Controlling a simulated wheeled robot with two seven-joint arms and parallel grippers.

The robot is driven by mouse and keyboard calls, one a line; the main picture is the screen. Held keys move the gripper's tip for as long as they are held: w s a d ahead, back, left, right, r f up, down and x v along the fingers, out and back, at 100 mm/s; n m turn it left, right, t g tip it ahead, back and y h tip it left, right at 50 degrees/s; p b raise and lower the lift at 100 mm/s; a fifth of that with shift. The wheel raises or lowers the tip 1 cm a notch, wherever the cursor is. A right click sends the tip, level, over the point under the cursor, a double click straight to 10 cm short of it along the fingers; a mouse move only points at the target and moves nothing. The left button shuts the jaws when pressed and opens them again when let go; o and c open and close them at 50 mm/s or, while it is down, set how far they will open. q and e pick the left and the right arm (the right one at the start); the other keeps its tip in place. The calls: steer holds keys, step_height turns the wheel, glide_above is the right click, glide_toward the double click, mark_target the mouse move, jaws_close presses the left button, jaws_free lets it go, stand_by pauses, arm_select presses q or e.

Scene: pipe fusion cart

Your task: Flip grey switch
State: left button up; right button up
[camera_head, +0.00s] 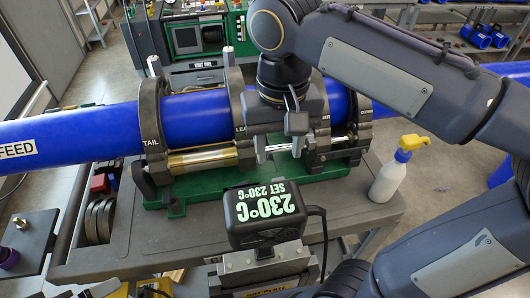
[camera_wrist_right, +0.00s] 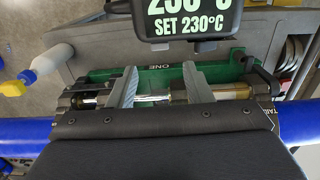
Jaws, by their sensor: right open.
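I cannot pick out a grey switch with certainty in either view. My right gripper (camera_head: 279,149) is over the middle of the pipe clamp machine, in front of the blue pipe (camera_head: 75,132). In the right wrist view its two grey fingers (camera_wrist_right: 160,88) are spread apart with nothing held. A silver rod and brass cylinder (camera_wrist_right: 222,92) show behind and between them; I cannot tell whether they touch. The green machine base (camera_head: 240,190) lies below. My gripper and wrist hide part of the clamps. My left gripper is not in view.
A black heater box (camera_head: 264,214) reading 230°C stands in front on the grey cart (camera_head: 150,245). A white bottle with a yellow nozzle (camera_head: 390,180) is at the right. A green control unit (camera_head: 187,38) with a screen stands behind. Cart surface between bottle and heater is clear.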

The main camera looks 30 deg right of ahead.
step_height(320, 180, down, 8)
steer(key=shift+r, duration=0.1)
stand_by(0.4)
